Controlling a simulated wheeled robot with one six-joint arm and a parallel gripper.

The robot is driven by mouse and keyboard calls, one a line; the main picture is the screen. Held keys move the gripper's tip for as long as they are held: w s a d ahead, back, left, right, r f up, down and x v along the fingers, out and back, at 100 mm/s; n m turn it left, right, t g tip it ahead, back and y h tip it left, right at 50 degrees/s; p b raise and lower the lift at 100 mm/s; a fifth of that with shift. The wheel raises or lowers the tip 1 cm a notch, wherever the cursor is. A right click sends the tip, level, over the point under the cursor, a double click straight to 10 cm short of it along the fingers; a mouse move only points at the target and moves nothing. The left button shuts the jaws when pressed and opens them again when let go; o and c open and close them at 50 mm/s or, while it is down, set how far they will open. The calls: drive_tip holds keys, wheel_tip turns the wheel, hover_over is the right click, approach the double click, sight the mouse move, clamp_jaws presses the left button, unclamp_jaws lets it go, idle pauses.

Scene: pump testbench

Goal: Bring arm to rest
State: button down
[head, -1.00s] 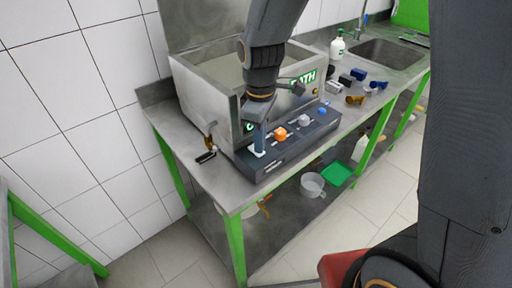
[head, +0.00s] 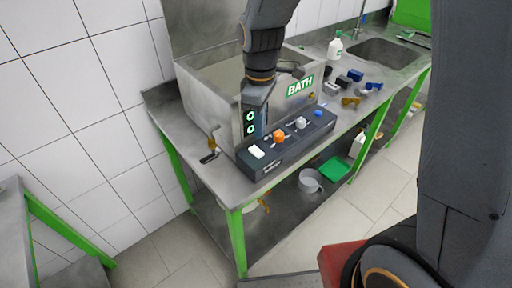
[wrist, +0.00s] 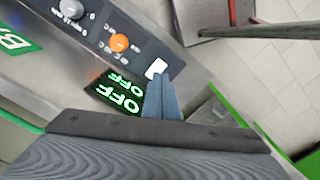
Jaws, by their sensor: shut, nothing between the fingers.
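My gripper (head: 260,134) points down in front of the bath's control panel (head: 290,143), its fingers shut and empty. In the wrist view the closed blue-grey fingers (wrist: 160,88) overlap the panel near the white rocker switch (wrist: 155,68). In the head view the white switch (head: 257,152) shows uncovered, just below the fingertips. Two green displays read OFF in the wrist view (wrist: 118,93); in the head view the displays (head: 250,122) are partly hidden by my gripper. An orange knob (head: 279,136) and a grey knob (head: 301,123) sit along the panel.
The steel bath (head: 203,100) stands on a green-legged bench (head: 205,180). Small blue, black and brass fittings (head: 349,101) lie to its right, before a sink (head: 385,52) and a white bottle (head: 335,48). A brass tap (head: 211,146) sticks out at the left.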

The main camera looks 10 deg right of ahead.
drive_tip(key=shift+f, duration=0.1)
idle(0.3)
drive_tip(key=s+d+f+m+b, duration=0.3)
drive_tip(key=d+m+b, duration=0.1)
drive_tip(key=d+m, duration=0.2)
drive_tip(key=s+d+f+m+t+b, duration=0.1)
drive_tip(key=s+d+f+m+b, duration=0.2)
drive_tip(key=d+m, duration=0.3)
drive_tip(key=shift+s+d+m+b, duration=0.25)
drive_tip(key=shift+s+m+b, duration=0.15)
drive_tip(key=shift+s+b, duration=0.25)
drive_tip(key=shift+s, duration=0.1)
